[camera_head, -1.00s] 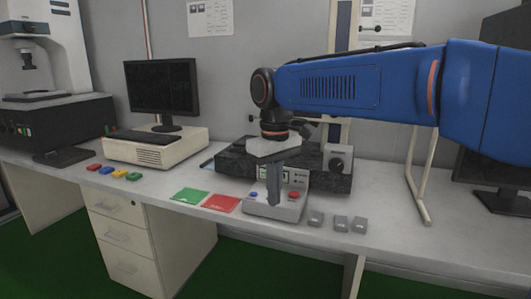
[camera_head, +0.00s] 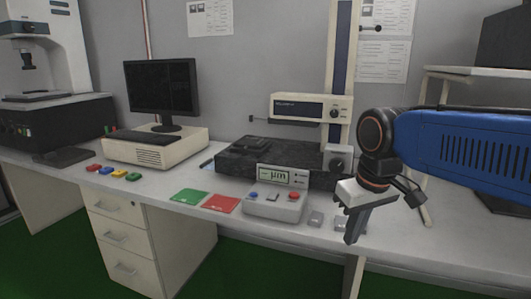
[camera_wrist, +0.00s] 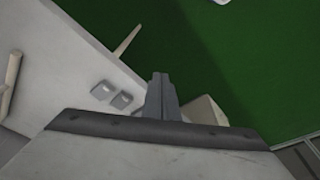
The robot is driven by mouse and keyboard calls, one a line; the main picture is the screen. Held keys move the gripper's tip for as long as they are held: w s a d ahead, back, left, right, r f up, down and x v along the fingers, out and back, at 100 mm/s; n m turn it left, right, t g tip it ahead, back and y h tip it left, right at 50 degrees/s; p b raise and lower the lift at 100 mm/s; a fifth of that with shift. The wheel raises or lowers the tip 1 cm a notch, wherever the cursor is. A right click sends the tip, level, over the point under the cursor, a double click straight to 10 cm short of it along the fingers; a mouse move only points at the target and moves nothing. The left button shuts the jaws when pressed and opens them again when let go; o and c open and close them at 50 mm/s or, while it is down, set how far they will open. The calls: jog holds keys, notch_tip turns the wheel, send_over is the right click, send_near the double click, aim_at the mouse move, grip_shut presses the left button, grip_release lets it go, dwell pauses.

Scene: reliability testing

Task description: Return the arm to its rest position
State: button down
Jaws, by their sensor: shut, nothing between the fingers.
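My gripper (camera_head: 352,238) is at the right of the head view, pointing down near the table's front edge. Its fingers are together with nothing between them. My blue arm reaches in from the right edge. In the wrist view the shut fingers (camera_wrist: 161,95) show against the green floor and the table edge. The gripper hides part of the small grey blocks (camera_head: 315,219) in the head view.
A control box (camera_head: 275,205) with blue and red buttons stands left of my gripper. Behind it are a measuring instrument (camera_head: 312,107) and its dark stone base (camera_head: 240,160). Green (camera_head: 189,196) and red (camera_head: 221,204) mats lie farther left.

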jog(key=s+d+f+m+t, duration=0.2)
jog(key=s+d+f+m, duration=0.2)
jog(key=s+d+f, duration=0.5)
jog(key=shift+s+d+f+h, duration=0.3)
jog(key=shift+s+f, duration=0.6)
jog(key=shift+s, duration=0.4)
